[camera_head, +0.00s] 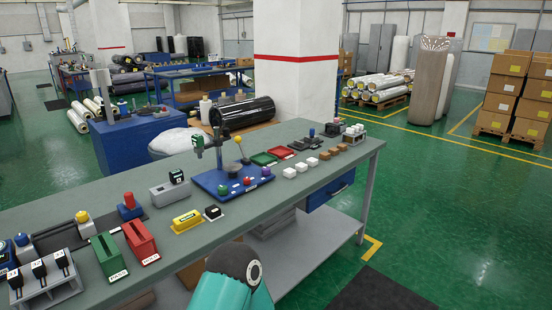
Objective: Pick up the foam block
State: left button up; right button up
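No single thing is clearly marked as the foam block. Several small blocks lie in a row toward the right part of the grey-green workbench (200,240). White blocks (301,167) lie nearer, and brown blocks (334,151) lie farther along the row; I cannot tell which of them is foam. Neither of my grippers is in view. Only a teal link of one of my arms, with a dark rounded joint, shows at the bottom centre, in front of the bench edge.
Left of the white blocks is a blue board (231,181) with coloured knobs and a stand. Green floor is free at right.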

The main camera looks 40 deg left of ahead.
aim_at(301, 167)
jog(key=u, duration=0.45)
jog(key=i, duration=1.5)
jog(key=u, duration=0.7)
jog(key=i, duration=0.4)
jog(key=k, duration=0.7)
jog(key=u, duration=0.2)
jog(key=i, duration=0.7)
jog(key=z, duration=0.15)
